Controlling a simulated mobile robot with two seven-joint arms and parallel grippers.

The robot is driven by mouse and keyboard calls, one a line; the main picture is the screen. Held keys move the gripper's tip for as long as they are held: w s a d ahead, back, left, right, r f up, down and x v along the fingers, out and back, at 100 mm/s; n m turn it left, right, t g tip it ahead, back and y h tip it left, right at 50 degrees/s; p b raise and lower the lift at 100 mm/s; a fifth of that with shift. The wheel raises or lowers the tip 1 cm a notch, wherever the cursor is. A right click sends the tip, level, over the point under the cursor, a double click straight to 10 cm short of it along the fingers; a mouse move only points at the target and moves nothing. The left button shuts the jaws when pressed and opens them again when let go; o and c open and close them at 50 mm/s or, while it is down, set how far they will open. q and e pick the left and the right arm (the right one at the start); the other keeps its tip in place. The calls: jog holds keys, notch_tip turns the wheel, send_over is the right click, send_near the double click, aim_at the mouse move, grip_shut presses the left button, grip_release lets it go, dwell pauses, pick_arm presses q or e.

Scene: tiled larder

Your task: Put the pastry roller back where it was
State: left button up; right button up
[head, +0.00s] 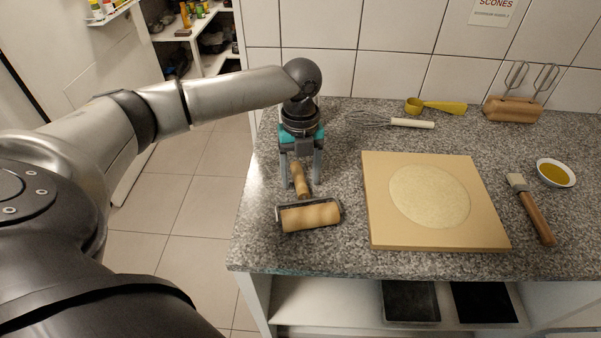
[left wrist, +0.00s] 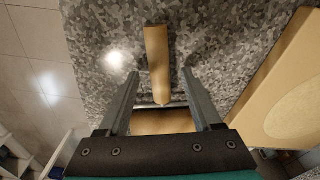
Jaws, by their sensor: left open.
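The pastry roller (head: 310,216) lies on the granite counter, left of the pastry board. It has a pale wooden cylinder in a dark metal frame and a wooden handle (head: 300,180) pointing to the back. My left gripper (head: 302,184) is open and points down, with one finger on each side of the handle. In the left wrist view the handle (left wrist: 157,62) shows between the spread fingers, and part of the cylinder (left wrist: 163,121) shows behind the gripper body. My right gripper is not in view.
A wooden board (head: 376,208) with flat dough (head: 430,195) lies right of the roller. The counter's left edge is close to the roller.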

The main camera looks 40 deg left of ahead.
pick_arm(q)
jog(key=shift+r, duration=0.1)
notch_tip(320, 180, up, 15)
jog(key=w+p, duration=0.1)
jog(key=p, duration=0.2)
jog(key=shift+a, duration=0.35)
